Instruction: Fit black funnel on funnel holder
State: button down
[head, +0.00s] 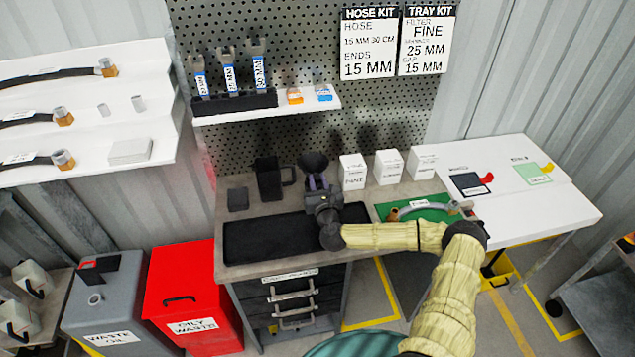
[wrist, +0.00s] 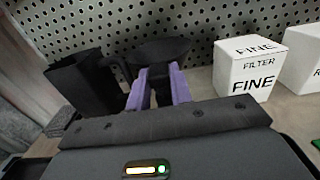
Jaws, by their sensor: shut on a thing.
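The black funnel (head: 313,161) is upright with its wide mouth up, above the rear of the workbench. It also shows in the wrist view (wrist: 158,51), just beyond the purple fingertips. My gripper (head: 317,181) is shut on the funnel's lower part, which its fingers (wrist: 158,73) mostly hide. A black jug with a handle (head: 268,180) stands just left of the funnel and shows in the wrist view (wrist: 84,84). I cannot make out a funnel holder for certain; a small black block (head: 238,199) sits left of the jug. Whether the funnel touches the bench is hidden.
White filter boxes (head: 353,171) stand right of the funnel; one is close in the wrist view (wrist: 248,73). A perforated panel (head: 300,132) rises behind. A black tray mat (head: 262,239) lies in front, and a green mat with a hose (head: 412,213) lies right.

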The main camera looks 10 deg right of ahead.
jog(key=shift+f+b, duration=0.75)
jog(key=shift+f, duration=0.05)
jog(key=c, duration=1.2)
grip_release()
jog(key=shift+o, duration=0.2)
jog(key=s+b, duration=0.4)
jog(key=s, duration=1.3)
jog(key=shift+s, duration=0.2)
jog(key=shift+w, duration=0.1)
